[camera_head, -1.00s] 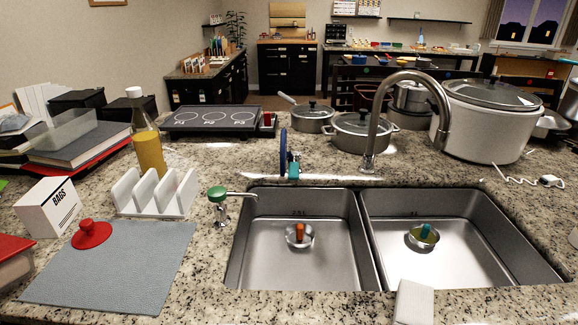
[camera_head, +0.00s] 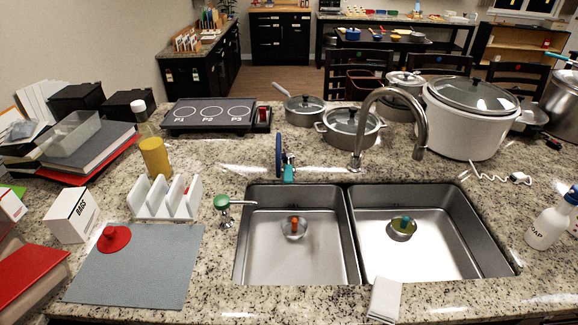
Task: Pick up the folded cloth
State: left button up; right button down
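A pale grey-white folded cloth (camera_head: 385,301) lies over the counter's front edge, just in front of the right sink basin (camera_head: 432,240). Its lower end hangs down past the edge. Nothing touches or covers it. Neither of my grippers is in the head view.
The left sink basin (camera_head: 297,245) and faucet (camera_head: 366,130) are behind the cloth. A soap bottle (camera_head: 546,228) stands at right. The counter strip right of the cloth is clear.

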aim_at(385, 300)
jog(key=k+j+z, duration=0.1)
jog(key=z, duration=0.9)
jog(key=k+l, duration=0.05)
